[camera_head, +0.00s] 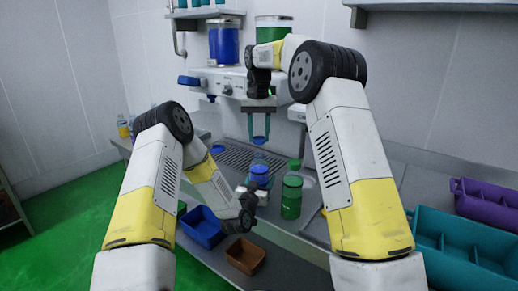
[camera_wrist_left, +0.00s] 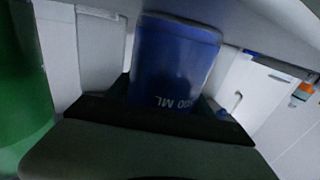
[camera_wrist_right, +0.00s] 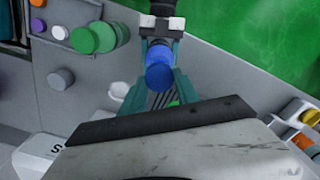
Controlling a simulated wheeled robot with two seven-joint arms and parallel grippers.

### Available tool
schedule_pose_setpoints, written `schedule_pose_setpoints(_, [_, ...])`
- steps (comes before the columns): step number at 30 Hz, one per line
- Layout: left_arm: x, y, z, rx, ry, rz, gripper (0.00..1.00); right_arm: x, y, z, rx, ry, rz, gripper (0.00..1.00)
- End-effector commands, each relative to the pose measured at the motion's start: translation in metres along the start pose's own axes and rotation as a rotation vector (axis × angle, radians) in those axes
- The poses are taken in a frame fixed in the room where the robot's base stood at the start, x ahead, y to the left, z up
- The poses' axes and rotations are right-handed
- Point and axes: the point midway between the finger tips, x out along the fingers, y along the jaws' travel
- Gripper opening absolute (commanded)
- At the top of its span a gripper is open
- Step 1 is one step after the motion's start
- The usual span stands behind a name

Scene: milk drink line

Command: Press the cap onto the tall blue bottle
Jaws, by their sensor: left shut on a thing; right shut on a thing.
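The tall blue bottle (camera_head: 259,172) stands upright in the middle of the counter in the head view. My left gripper (camera_head: 256,190) is shut on it from the front left. In the left wrist view the bottle's blue side (camera_wrist_left: 175,60), with printed lettering, fills the space between the jaws. My right gripper (camera_head: 259,134) points down above the bottle, its teal fingers shut on a blue cap (camera_head: 259,140). The cap is apart from the bottle, with a gap below it in the head view. In the right wrist view the cap (camera_wrist_right: 159,77) sits between the fingertips, overlapping the bottle behind.
A green bottle (camera_head: 291,197) stands close to the right of the blue one. Dispensers with a blue tank (camera_head: 223,43) and a green tank (camera_head: 272,29) stand behind. A blue bin (camera_head: 203,226) and a brown bin (camera_head: 245,255) are in front. Teal (camera_head: 460,240) and purple crates (camera_head: 488,203) are at right.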

Motion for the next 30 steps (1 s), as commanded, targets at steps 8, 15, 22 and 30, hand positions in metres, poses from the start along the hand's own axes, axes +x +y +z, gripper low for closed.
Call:
schedule_pose_setpoints(8, [0.0, 0.0, 0.0, 0.0, 0.0, 0.0, 0.0, 0.018, 0.0, 0.0, 0.001, 0.001, -0.001, 0.0])
schedule_pose_setpoints(15, [0.0, 0.0, 0.0, 0.0, 0.0, 0.0, 0.0, 0.018, 0.0, 0.0, 0.001, 0.001, 0.0, 0.0])
schedule_pose_setpoints(22, [0.0, 0.0, 0.0, 0.0, 0.0, -0.001, 0.0, 0.019, 0.0, 0.0, 0.001, 0.0, 0.0, 0.0])
schedule_pose_setpoints(30, [0.0, 0.0, 0.0, 0.0, 0.001, -0.001, 0.0, 0.034, 0.0, 0.0, 0.0, 0.0, 0.0, 0.0])
